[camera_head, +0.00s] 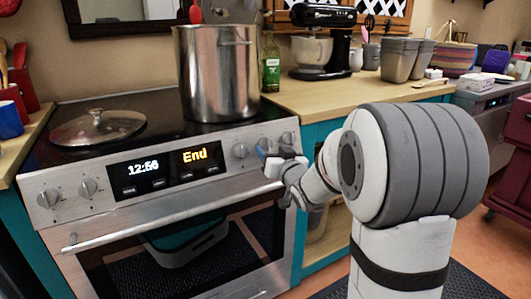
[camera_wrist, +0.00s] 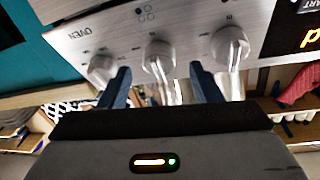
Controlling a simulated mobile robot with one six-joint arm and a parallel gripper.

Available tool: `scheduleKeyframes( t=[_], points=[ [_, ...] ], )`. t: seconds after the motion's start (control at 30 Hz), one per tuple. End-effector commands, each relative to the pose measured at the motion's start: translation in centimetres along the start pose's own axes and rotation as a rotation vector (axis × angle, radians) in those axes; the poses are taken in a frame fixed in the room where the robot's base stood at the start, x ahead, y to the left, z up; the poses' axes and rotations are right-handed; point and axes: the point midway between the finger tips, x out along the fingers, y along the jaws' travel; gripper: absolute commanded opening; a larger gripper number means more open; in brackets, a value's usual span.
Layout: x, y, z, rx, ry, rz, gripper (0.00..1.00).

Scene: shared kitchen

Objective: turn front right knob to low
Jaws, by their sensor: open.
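The stove front has three silver knobs right of its display in the head view: a left one (camera_head: 240,150), a middle one mostly hidden by my gripper, and a right one (camera_head: 288,138). My gripper (camera_head: 268,153) is at the panel. In the wrist view my open gripper (camera_wrist: 162,88) has its two dark blue fingers on either side of the middle knob (camera_wrist: 158,58). I cannot tell if they touch it. The other knobs, one by the OVEN label (camera_wrist: 102,68) and one near the display (camera_wrist: 230,45), lie outside the fingers. The knob settings are too small to read.
The oven handle (camera_head: 165,220) runs below the panel. A large steel pot (camera_head: 217,80) and a glass lid (camera_head: 98,127) are on the cooktop. Two more knobs (camera_head: 88,187) are left of the display (camera_head: 165,168). A wooden counter (camera_head: 335,95) is to the right.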

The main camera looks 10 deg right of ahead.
Motion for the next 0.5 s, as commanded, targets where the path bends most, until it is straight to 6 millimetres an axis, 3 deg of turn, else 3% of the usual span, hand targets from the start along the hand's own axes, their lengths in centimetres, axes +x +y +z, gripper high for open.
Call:
scheduleKeyframes(
  t=[0.2, 0.5],
  points=[
    [2.2, 0.0, 0.1, 0.0, -0.002, 0.0, 0.58],
    [2.4, 0.1, 0.0, 0.0, -0.002, 0.001, 0.58]
  ],
)
